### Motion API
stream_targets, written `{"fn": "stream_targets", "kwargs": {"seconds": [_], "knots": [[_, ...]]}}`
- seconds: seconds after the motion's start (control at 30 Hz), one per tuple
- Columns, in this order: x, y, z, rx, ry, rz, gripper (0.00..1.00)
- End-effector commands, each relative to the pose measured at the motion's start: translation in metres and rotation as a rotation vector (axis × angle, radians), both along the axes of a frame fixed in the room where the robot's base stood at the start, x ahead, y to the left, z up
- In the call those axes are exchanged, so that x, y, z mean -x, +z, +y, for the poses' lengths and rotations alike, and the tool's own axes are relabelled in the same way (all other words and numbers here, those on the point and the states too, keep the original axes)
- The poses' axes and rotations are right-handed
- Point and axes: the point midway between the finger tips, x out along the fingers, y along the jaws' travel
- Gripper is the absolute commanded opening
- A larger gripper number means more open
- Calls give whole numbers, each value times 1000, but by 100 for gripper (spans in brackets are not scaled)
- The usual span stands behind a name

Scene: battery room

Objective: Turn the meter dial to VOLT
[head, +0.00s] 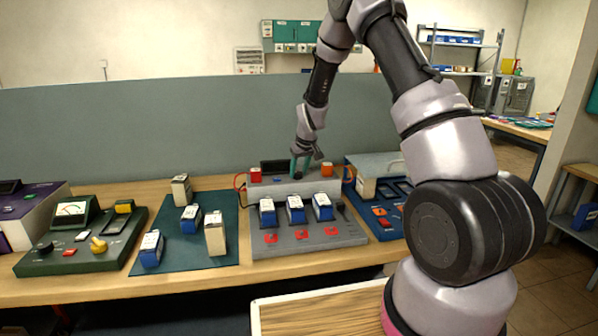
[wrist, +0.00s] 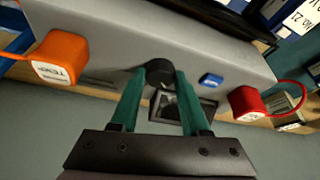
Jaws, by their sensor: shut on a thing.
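The fingers hide the dial's sides. I cannot read a VOLT mark or tell where the dial points. A dark square display (wrist: 183,109) shows just beyond the fingers. An orange block marked TEMP (wrist: 61,60) and a red block (wrist: 247,104) sit on either side.
A small blue button (wrist: 211,79) is beside the dial. Several blue batteries (head: 295,208) stand in the station. A green tester (head: 75,255) with a yellow knob (head: 98,245) is at left, next to a dark mat (head: 180,258) with batteries. A blue station (head: 391,229) is at right.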

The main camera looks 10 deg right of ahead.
Motion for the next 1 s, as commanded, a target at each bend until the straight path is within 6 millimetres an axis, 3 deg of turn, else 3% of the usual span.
{"fn": "stream_targets", "kwargs": {"seconds": [0.6, 1.0], "knots": [[0, 0, 7, 3, -540, -2, 0], [0, -1, 7, 1, -771, 0, 0]]}}
